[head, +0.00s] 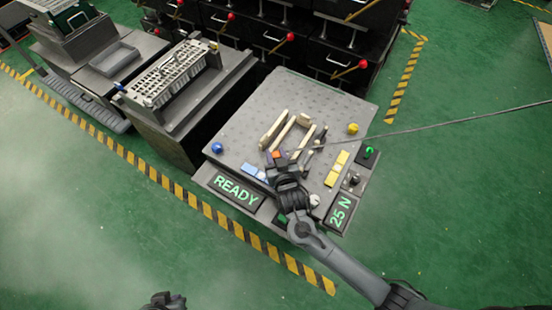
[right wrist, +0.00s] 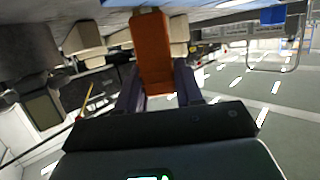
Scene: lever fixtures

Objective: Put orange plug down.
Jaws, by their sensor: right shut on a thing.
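The orange plug (head: 276,154) is at the near end of the pale bars on the grey fixture top. In the right wrist view the orange plug (right wrist: 152,50) is a block between two dark fingers. My right gripper (head: 281,163) is shut on it, low over the fixture; I cannot tell whether the plug touches the surface. The gripper hides part of the plug in the head view. A dark part of my left gripper (head: 164,300) shows at the bottom edge, and its fingers are unclear.
The grey fixture (head: 245,115) carries pale bars (head: 274,129), a blue ball (head: 217,147), a yellow ball (head: 352,129), yellow blocks (head: 337,168), a READY display (head: 236,189) and a 25 N display (head: 341,212). A slotted station (head: 168,73) stands left. Green floor is clear at right.

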